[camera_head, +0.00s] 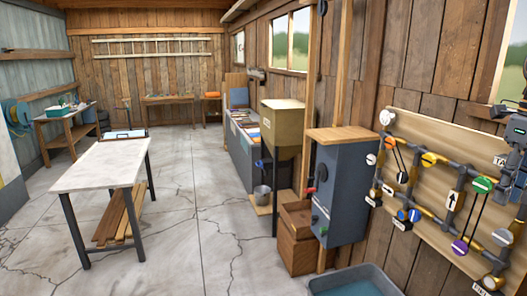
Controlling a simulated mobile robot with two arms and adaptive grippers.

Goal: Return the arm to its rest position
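Part of my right arm and its dark gripper (515,132) show at the right edge, in front of the wooden pipe board (425,150). The gripper is cut off by the picture edge, and its fingers are too small and dark to tell open from shut. I cannot make out anything held in it. My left arm and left gripper are not in view.
The board carries pipes and coloured valve knobs close to my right arm. A blue-grey cabinet (342,190), a wooden crate (297,240) and a water tub (352,284) stand nearby. A white-topped table (100,165) stands left. The middle floor is clear.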

